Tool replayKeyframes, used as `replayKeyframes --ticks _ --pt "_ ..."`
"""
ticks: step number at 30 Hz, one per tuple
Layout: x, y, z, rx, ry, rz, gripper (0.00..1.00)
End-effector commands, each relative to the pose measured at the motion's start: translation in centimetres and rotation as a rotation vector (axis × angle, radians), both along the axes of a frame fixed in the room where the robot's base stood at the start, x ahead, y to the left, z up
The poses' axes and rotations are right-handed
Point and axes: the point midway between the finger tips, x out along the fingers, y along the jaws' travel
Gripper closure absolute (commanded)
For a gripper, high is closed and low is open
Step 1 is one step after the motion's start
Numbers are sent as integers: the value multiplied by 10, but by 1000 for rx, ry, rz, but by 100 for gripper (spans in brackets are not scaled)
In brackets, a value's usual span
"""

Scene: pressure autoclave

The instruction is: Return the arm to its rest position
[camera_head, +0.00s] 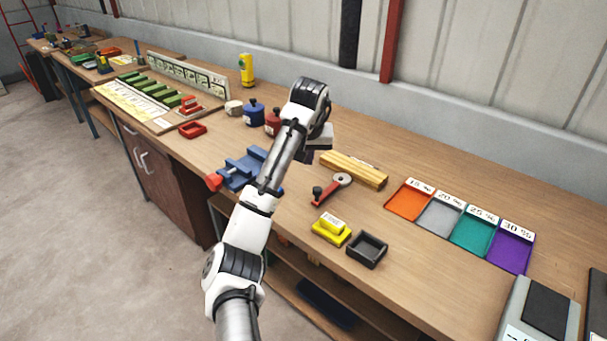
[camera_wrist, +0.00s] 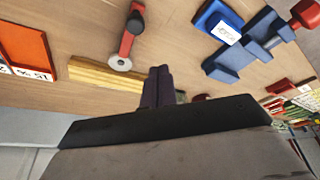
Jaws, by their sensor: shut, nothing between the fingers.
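My arm (camera_head: 278,160) reaches up over the workbench in the head view, bent at the elbow. My gripper (camera_head: 310,154) hangs at its far end, above the bench near the yellow block, and is partly hidden by my arm. In the wrist view my gripper's dark fingers (camera_wrist: 158,86) are together with nothing between them. The wooden bench top (camera_wrist: 185,50) shows beyond them.
A blue vise (camera_head: 238,170) stands left of my arm. A yellow block (camera_head: 353,170), a red tool with a round disc (camera_head: 331,189), a yellow box (camera_head: 331,229) and a black tray (camera_head: 367,250) lie to the right. Coloured trays (camera_head: 410,200) lie farther right.

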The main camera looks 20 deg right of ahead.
Motion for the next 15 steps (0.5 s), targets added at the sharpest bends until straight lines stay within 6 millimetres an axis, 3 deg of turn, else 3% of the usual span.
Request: replayKeyframes --ticks 6,15 --pt "-4 -3 17 -1 -1 2 100" --pt "-4 -3 19 0 -1 3 100"
